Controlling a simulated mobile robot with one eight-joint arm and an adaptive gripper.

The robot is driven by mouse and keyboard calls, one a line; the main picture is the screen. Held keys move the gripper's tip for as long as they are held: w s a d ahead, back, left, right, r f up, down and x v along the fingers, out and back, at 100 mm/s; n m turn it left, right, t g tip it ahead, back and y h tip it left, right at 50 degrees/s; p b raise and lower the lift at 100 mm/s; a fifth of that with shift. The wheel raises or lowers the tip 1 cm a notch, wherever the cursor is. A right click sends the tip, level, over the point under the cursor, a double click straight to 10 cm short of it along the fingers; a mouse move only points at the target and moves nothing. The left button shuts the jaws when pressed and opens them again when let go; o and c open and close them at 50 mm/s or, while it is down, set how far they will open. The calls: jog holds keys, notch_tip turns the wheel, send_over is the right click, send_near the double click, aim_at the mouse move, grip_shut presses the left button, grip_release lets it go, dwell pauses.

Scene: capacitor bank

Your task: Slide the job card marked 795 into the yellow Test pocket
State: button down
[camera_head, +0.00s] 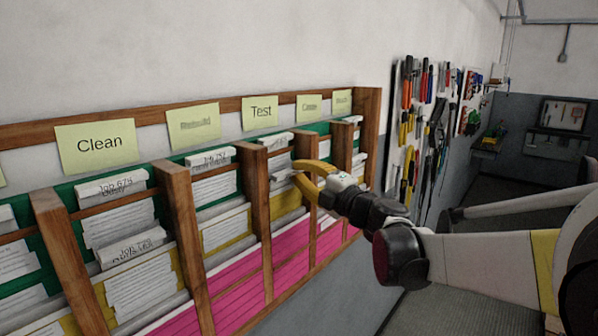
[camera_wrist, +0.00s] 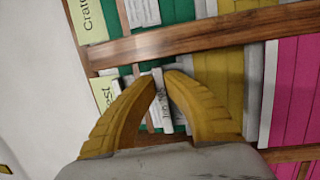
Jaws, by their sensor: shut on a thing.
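My gripper (camera_head: 300,172) is at the rack, below and right of the "Test" label (camera_head: 261,112). Its yellow fingers are shut on a white job card (camera_head: 281,180). In the wrist view the card (camera_wrist: 158,88) sits between the fingertips (camera_wrist: 162,74), and its number is too small to read. The "Test" label (camera_wrist: 104,92) is left of the gripper there. The green row (camera_wrist: 128,71) lies behind the fingertips, with the yellow pocket (camera_wrist: 222,72) to their right. I cannot tell whether the card touches a pocket.
A wooden divider (camera_head: 256,205) stands left of the held card. Other cards, such as one in the Clean column (camera_head: 130,247), stick out of pockets. Pink pockets (camera_head: 238,305) run along the bottom. Tools (camera_head: 425,110) hang on the wall to the right.

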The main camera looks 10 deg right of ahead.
jog(key=shift+f, duration=0.1)
jog(key=c, duration=1.5)
grip_release()
jog(key=shift+o, duration=0.2)
jog(key=v, duration=1.1)
jog(key=s+d+f+m+g+h+b, duration=0.1)
jog(key=s+d+f+m+h+b, duration=0.25)
jog(key=f+m+h+b, duration=0.45)
jog(key=s+d+f+m+h+b, duration=0.3)
jog(key=d+f+m+h+b, duration=0.1)
jog(key=f+m+b, duration=0.6)
jog(key=s+a+f+m+g+y+b, duration=0.1)
jog(key=s+a+f+g+b, duration=0.2)
jog(key=f, duration=0.7)
jog(key=s+a+f+m+g+y+b, duration=0.1)
jog(key=s+a+f+m+g+b, duration=0.1)
jog(key=s+f, duration=0.6)
jog(key=s+a+f+m+g+y+b, duration=0.1)
jog(key=s+a+f+g+b, duration=0.3)
jog(key=f, duration=0.9)
jog(key=shift+s+a+f+m+g+y+b, duration=0.2)
jog(key=shift+s+a+m+g+y+b, duration=0.25)
jog(key=shift+s+a, duration=0.5)
